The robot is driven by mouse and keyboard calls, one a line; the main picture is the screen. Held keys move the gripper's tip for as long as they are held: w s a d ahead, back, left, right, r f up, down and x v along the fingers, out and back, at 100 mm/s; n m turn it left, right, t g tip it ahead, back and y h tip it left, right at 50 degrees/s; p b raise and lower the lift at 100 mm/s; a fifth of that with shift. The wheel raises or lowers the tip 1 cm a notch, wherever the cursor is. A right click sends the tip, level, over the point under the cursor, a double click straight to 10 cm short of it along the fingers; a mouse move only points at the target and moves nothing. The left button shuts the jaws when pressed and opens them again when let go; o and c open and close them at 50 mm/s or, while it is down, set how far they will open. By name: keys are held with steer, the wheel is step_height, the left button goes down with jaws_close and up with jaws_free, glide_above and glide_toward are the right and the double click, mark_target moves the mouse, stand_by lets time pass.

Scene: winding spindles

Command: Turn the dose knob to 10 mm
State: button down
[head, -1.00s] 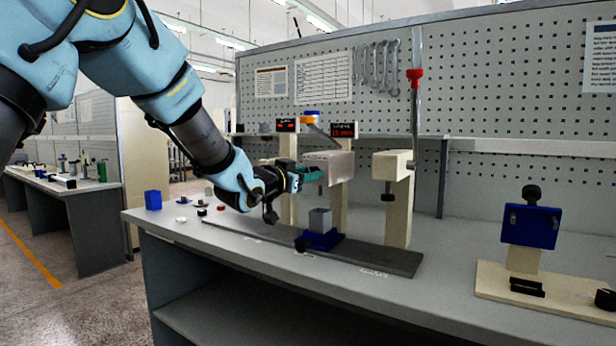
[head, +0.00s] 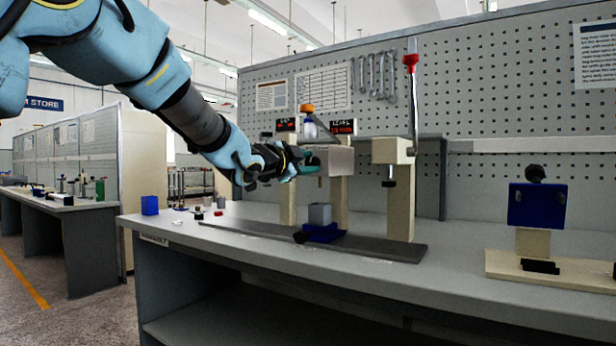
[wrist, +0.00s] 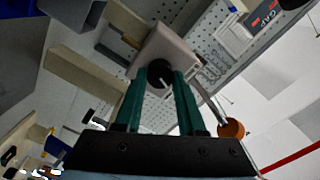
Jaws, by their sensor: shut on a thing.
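The dose knob (wrist: 160,74) is a small dark round knob with a pale pointer line, on the face of a light grey housing (wrist: 172,48). My gripper (wrist: 162,82) has green fingers on both sides of the knob in the wrist view, shut on it. In the head view my gripper (head: 308,169) reaches the left side of the housing (head: 332,160), and the knob is hidden there. A display with red figures (head: 342,127) stands above the housing; it seems to read about 13 mm, though it is small.
A grey cup (head: 319,214) in a blue holder stands on the bench below the housing. A cream post with a red-topped lever (head: 411,62) is to the right. A blue plate fixture (head: 537,205) stands further right. Small parts lie at left.

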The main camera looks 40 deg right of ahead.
steer(key=shift+f+m+b, duration=0.1)
steer(key=shift+m+b, duration=0.7)
steer(key=shift+m, duration=0.3)
steer(key=c, duration=0.5)
jaws_free()
steer(key=v, duration=1)
steer(key=shift+a, duration=0.35)
